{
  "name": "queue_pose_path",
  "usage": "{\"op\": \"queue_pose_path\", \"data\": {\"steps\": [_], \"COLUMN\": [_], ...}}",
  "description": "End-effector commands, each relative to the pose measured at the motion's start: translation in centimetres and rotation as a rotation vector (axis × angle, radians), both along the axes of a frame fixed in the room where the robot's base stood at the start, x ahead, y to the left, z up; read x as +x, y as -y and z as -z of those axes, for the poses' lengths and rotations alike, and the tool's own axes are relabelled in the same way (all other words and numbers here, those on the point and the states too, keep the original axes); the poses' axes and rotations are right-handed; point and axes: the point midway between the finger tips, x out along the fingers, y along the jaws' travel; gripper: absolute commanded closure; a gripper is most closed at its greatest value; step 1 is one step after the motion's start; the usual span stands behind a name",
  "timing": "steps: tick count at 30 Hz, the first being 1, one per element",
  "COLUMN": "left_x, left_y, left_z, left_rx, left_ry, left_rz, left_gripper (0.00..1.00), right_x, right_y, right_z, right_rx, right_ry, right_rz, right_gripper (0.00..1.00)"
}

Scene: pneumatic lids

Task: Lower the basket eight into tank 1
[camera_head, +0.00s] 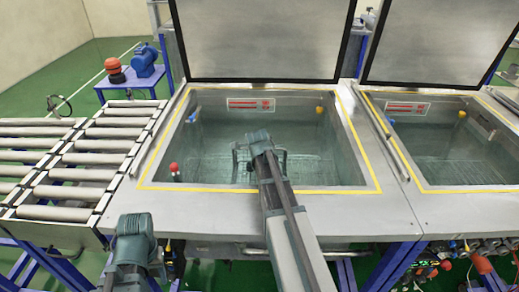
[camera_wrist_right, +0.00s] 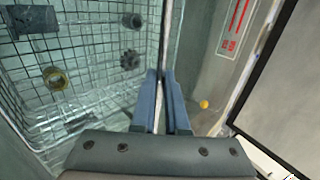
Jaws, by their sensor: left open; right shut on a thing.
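The wire basket (camera_head: 310,172) is within the opening of the left tank (camera_head: 225,108); its depth against the water is hard to tell. My right gripper (camera_head: 261,147) reaches over the tank's front edge and is shut on the basket's handle. In the right wrist view the gripper's fingers (camera_wrist_right: 167,105) close around the thin handle bar (camera_wrist_right: 166,40), with the mesh (camera_wrist_right: 100,45) beside it. The basket holds a dark block (camera_wrist_right: 33,20), a brass ring (camera_wrist_right: 55,78) and a dark gear (camera_wrist_right: 130,60). My left gripper (camera_head: 136,232) is open and empty, low before the roller conveyor.
The left tank's lid (camera_head: 262,38) stands raised behind it. A second open tank (camera_head: 440,145) is to the right, its lid (camera_head: 440,40) also up. A roller conveyor (camera_head: 85,160) adjoins on the left. A red knob (camera_head: 174,168) is at the tank's left front corner.

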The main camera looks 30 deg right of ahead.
Motion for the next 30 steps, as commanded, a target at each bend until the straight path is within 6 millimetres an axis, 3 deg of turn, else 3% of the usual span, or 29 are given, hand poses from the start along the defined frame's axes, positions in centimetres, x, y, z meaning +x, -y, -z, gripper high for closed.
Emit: {"op": "queue_pose_path", "data": {"steps": [5,6,12,23,30], "left_x": [0.0,0.0,0.0,0.0,0.0], "left_y": [0.0,0.0,0.0,0.0,0.0], "left_z": [-0.1,-0.1,0.0,-0.2,-1.8], "left_rx": [0.000,0.000,0.000,0.000,0.000], "left_ry": [0.000,0.000,0.000,0.000,0.000], "left_rz": [0.000,0.000,0.000,0.000,0.000], "left_gripper": [0.50,0.50,0.50,0.50,0.50], "right_x": [0.1,0.1,0.0,-0.2,-1.4], "right_y": [0.0,0.0,0.0,-0.1,-0.8], "right_z": [-0.1,-0.1,-0.1,-0.1,-1.8], "right_rx": [-0.003,-0.003,-0.001,0.002,0.001], "right_ry": [0.003,0.003,0.002,-0.001,-0.001], "right_rz": [-0.001,-0.001,0.000,0.001,0.000], "right_gripper": [1.00,0.86,0.53,0.53,0.53]}}
